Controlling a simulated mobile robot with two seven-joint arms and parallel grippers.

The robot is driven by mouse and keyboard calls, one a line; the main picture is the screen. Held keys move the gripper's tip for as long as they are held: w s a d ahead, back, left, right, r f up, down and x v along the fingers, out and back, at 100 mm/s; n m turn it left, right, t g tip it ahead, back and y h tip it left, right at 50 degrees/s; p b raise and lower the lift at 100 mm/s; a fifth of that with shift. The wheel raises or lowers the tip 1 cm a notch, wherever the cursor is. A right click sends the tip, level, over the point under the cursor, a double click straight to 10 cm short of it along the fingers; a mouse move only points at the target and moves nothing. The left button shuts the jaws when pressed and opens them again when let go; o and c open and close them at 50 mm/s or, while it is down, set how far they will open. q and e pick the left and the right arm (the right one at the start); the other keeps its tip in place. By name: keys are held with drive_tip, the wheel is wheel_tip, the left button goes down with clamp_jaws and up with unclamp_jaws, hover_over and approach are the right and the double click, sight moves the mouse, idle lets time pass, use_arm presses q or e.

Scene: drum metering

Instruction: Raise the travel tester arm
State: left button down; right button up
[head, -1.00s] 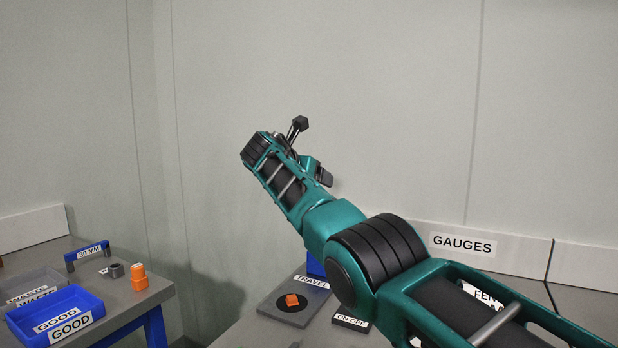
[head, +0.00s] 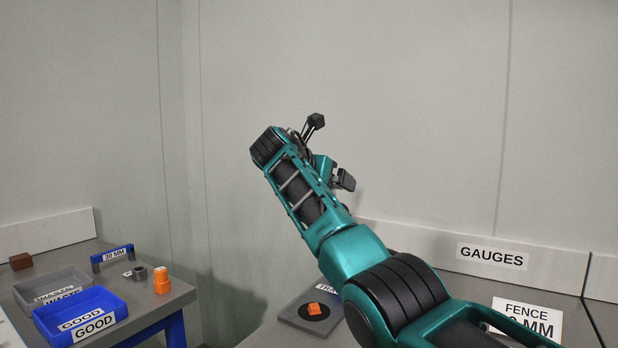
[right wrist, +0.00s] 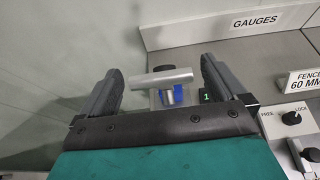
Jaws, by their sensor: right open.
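In the head view my right arm crosses the picture, and my right gripper (head: 340,178) is raised above the back bench. In the right wrist view my right gripper (right wrist: 160,66) is open, its fingers apart on either side of a silver bar (right wrist: 160,77). The bar lies crosswise, over a blue part with a short metal cylinder (right wrist: 172,96); this looks like the travel tester. I cannot tell whether a finger touches the bar. In the head view the tester's dark plate (head: 296,318) carries an orange piece (head: 318,310); my arm hides its upper part. My left gripper is not in view.
A lit green display (right wrist: 206,97) and a FREE/LOCK knob (right wrist: 291,118) are right of the bar. The GAUGES board (head: 490,254) runs along the wall. On the left bench are a blue GOOD tray (head: 112,298), a grey WASTE tray (head: 28,289) and an orange part (head: 161,280).

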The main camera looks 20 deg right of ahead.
drive_tip(key=v, duration=0.8)
drive_tip(key=shift+s, duration=0.2)
drive_tip(key=shift+r, duration=0.1)
drive_tip(key=shift+c, duration=0.2)
